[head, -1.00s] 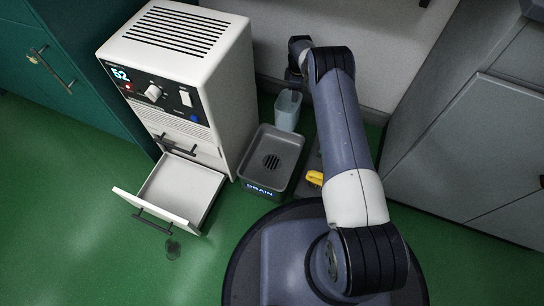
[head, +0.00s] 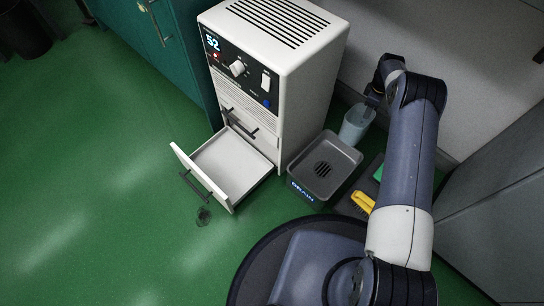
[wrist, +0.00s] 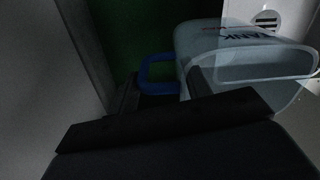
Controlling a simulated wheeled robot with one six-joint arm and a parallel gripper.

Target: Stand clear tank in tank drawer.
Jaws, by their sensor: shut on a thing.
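The clear tank (head: 354,126) is a pale, see-through container just behind the drain tray in the head view. In the wrist view the tank (wrist: 222,48) shows its lettered side, its open rim and a blue handle (wrist: 157,72). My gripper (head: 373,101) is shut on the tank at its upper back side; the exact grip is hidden. The tank drawer (head: 238,157) is pulled out low on the white machine, and its inside looks empty. The drawer is left of the drain tray, well apart from the tank.
The white machine (head: 307,100) has a dial and a lit 52 display. A grey drain tray (head: 302,191) lies between drawer and tank. A yellow brush-like item (head: 362,204) and a green item lie right of it.

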